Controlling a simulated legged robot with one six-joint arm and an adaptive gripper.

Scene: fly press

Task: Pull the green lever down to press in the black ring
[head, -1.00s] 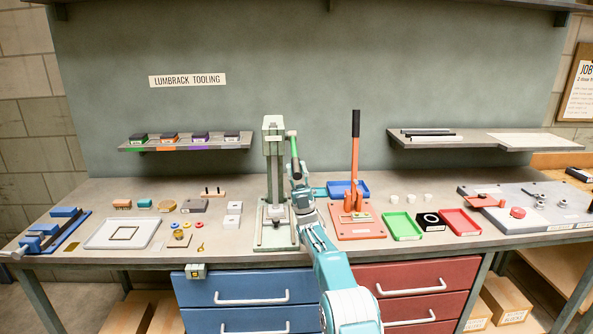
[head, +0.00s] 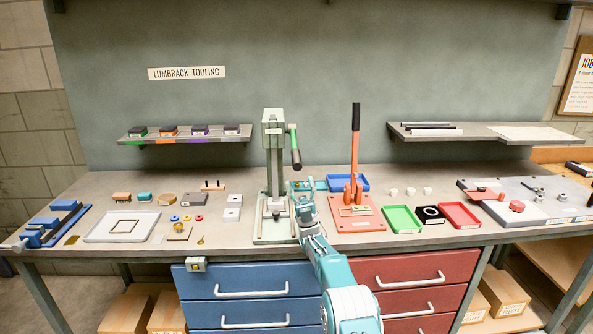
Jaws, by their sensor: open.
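The pale green press (head: 273,150) stands upright near the middle of the bench. Its lever (head: 294,147), green with a dark grip, hangs steeply down on the press's right side. My gripper (head: 301,187) is open and empty, below the lever's lower end and just right of the press column. It looks apart from the lever. Under the ram, a small dark shape shows on the press base (head: 262,238); it is too small to tell whether this is the black ring. My gripper and wrist cover part of the base's right side.
A red-orange press with a tall black-gripped handle (head: 355,145) stands close on the right. Green (head: 402,219) and red (head: 460,215) trays and a black block with a white ring (head: 430,214) lie beyond it. Small parts and a white tray (head: 122,227) lie left.

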